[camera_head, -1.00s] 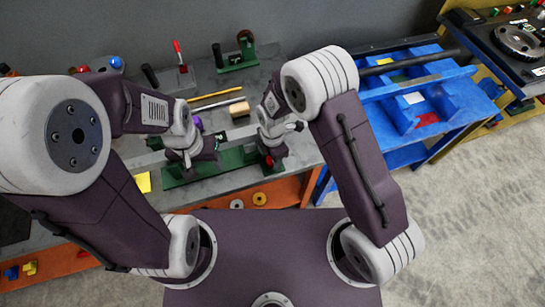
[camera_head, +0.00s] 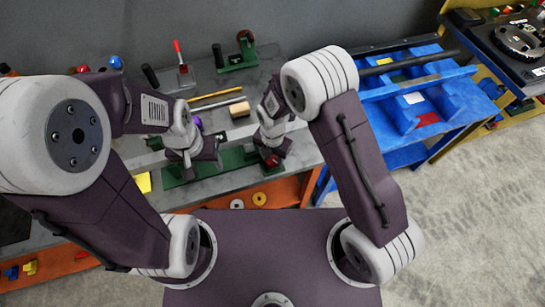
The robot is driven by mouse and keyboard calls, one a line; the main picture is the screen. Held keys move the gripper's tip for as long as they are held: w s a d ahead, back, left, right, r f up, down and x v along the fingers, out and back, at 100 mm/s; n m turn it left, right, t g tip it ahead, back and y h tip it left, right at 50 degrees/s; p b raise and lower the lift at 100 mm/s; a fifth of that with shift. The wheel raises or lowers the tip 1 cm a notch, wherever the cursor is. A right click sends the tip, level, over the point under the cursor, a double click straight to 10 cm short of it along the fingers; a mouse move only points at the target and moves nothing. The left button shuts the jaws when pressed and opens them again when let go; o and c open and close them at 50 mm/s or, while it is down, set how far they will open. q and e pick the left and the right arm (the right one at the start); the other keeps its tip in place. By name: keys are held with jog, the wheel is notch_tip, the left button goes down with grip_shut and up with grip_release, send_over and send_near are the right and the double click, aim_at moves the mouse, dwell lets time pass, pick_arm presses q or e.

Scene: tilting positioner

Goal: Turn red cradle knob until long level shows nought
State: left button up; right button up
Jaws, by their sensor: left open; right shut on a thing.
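The red knob (camera_head: 271,161) shows at the cradle's right end, under my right gripper (camera_head: 272,158). My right gripper is shut on the red knob, though its fingertips are largely hidden by the wrist. My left gripper (camera_head: 190,171) is open over the left part of the cradle; its fingers are hard to make out. A purple knob (camera_head: 197,122) shows just behind my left wrist. The long level and its reading cannot be made out.
A yellow rod (camera_head: 215,95), a grey rod and a wooden block (camera_head: 239,109) lie behind the cradle. A red-handled upright tool (camera_head: 181,62) and a green stand (camera_head: 237,60) are farther back. A blue rack (camera_head: 418,100) stands right. Yellow paper (camera_head: 143,182) lies left.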

aim_at(272, 159)
jog(key=shift+w+r, duration=0.1)
jog(key=shift+w, duration=0.05)
jog(key=o, duration=1.4)
notch_tip(272, 159, up, 9)
jog(key=shift+b, duration=0.65)
